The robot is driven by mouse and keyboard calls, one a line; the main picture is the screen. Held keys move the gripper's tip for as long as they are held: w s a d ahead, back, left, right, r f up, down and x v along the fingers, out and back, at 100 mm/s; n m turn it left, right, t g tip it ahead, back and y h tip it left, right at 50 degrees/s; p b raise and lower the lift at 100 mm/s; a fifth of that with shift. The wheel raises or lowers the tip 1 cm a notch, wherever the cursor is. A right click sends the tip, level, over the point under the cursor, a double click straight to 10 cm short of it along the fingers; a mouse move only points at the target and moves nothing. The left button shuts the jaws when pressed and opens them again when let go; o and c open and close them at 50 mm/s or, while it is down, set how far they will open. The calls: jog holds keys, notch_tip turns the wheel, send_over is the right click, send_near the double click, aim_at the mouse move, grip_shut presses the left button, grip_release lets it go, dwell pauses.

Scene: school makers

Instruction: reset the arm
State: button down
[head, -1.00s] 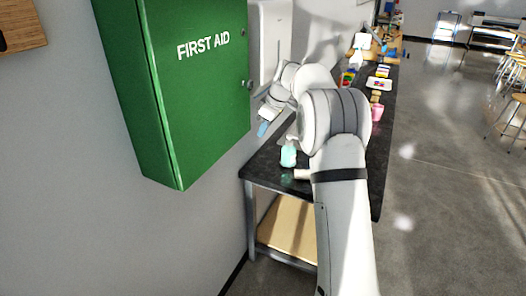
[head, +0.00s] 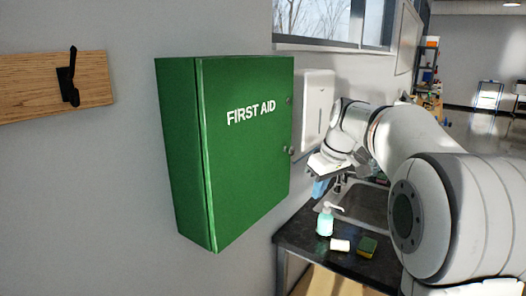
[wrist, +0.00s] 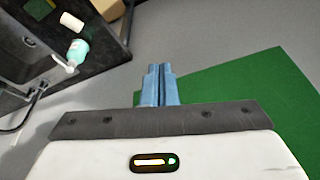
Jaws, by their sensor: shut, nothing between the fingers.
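My gripper (head: 319,188) is at the end of my raised arm, beside the green first aid cabinet and above the near end of the dark counter. In the wrist view its two blue fingers (wrist: 160,85) are together with nothing between them. The green first aid cabinet (head: 245,150) hangs shut on the grey wall. It also shows in the wrist view (wrist: 245,100), to the right of the fingers. No thing touches the fingers in either view.
The dark counter (head: 308,238) holds a soap bottle (head: 325,222), a white block (head: 340,245), a green and yellow sponge (head: 367,246) and a sink (head: 368,203). A white dispenser (head: 317,105) hangs behind the cabinet. A wooden hook board (head: 30,88) is at the left.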

jog(key=s+f+m+h, duration=0.1)
jog(key=s+f+m, duration=0.2)
jog(key=s, duration=1.1)
jog(key=s+f+m+h, duration=0.1)
jog(key=s+f+m, duration=0.3)
jog(key=s+f, duration=0.4)
jog(key=s, duration=0.7)
jog(key=shift+f+t, duration=0.35)
jog(key=shift+t, duration=0.05)
